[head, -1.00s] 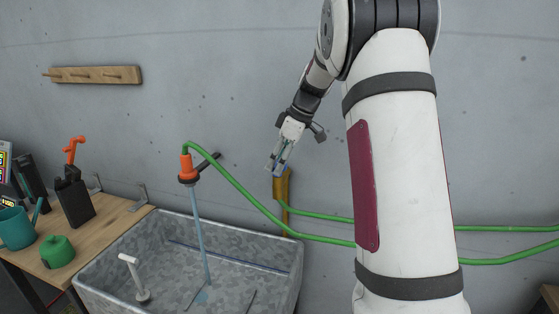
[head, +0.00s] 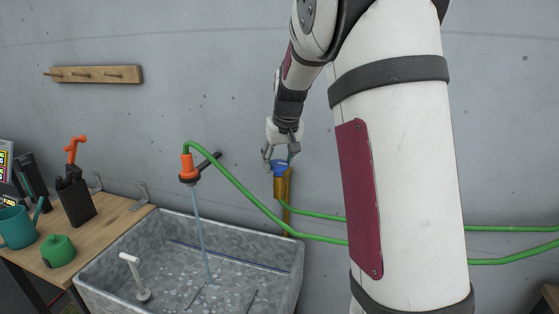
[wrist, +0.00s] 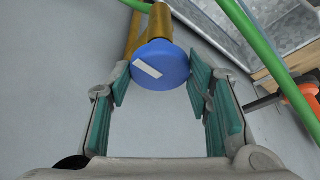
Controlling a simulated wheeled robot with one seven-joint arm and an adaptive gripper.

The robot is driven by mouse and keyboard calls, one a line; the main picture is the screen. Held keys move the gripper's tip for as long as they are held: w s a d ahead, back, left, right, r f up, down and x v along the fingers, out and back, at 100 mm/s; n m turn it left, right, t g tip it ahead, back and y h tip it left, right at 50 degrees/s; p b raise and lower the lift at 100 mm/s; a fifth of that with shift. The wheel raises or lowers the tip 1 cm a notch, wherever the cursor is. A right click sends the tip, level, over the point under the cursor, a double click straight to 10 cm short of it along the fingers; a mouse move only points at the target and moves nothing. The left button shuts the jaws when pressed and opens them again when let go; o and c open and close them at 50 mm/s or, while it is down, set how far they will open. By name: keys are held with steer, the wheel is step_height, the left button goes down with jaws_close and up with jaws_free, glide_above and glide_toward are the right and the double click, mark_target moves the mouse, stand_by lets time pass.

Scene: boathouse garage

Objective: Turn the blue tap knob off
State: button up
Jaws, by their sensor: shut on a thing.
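The blue tap knob (head: 280,168) sits on top of a brass tap (head: 282,188) at the wall, right of the sink. In the wrist view the knob (wrist: 165,75) is a round blue disc with a pale bar mark lying at a slant. My gripper (head: 281,161) reaches down to it from above. In the wrist view its two green-padded fingertips (wrist: 159,80) are at the knob's left and right sides, shut on it. Water (head: 201,235) runs from an orange nozzle (head: 188,165) into the sink.
A green hose (head: 235,188) runs from the nozzle to the right along the wall, passing close to the tap. The grey metal sink (head: 297,262) is below left.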

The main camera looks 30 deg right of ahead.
steer(key=m, duration=0.2)
steer(key=m+h, duration=0.1)
steer(key=m, duration=0.1)
steer(key=shift+w+a+m+g+h, duration=0.1)
steer(key=shift+a+m+g+h, duration=0.1)
steer(key=shift+m+g+h, duration=0.15)
steer(key=m+g+h, duration=0.1)
steer(key=m, duration=0.2)
steer(key=shift+m+p, duration=0.25)
steer(key=shift+p, duration=0.05)
steer(key=m+g, duration=0.1)
steer(key=m, duration=0.1)
steer(key=m+g, duration=0.1)
steer(key=m, duration=0.1)
steer(key=shift+w+h+b, duration=0.2)
steer(key=shift+h+b, duration=0.15)
steer(key=shift+m+g+b, duration=0.55)
steer(key=shift+m, duration=1.35)
steer(key=o, duration=1.1)
steer(key=v, duration=1.2)
steer(key=shift+w, duration=0.1)
